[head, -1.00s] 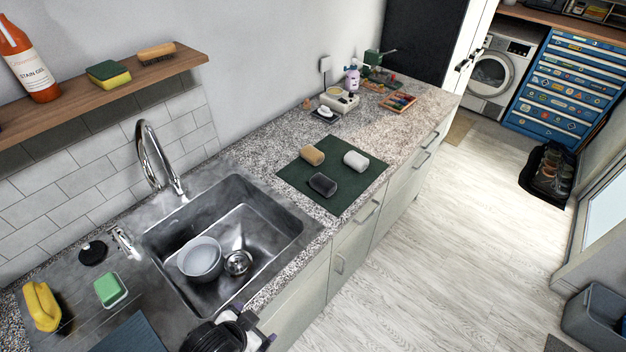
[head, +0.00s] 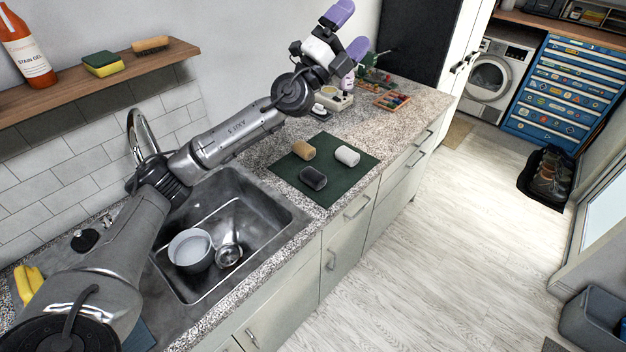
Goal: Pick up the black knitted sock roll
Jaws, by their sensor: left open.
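The black knitted sock roll (head: 313,178) lies on the dark green mat (head: 337,196) on the counter, at the mat's near side. A tan roll (head: 304,150) and a white roll (head: 347,156) lie behind it on the same mat, apart from it. My left gripper (head: 349,31) has purple fingertips spread apart, and it is open and empty. It appears above and behind the mat in the picture, near the wall, clear of the rolls. My right gripper does not show.
The sink (head: 240,250) holds a bowl (head: 191,250), left of the mat. The faucet (head: 140,140) stands close behind my left arm. A beige device (head: 335,100) and a tray of colored pieces (head: 392,100) stand beyond the mat. A wooden shelf (head: 90,88) juts from the wall.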

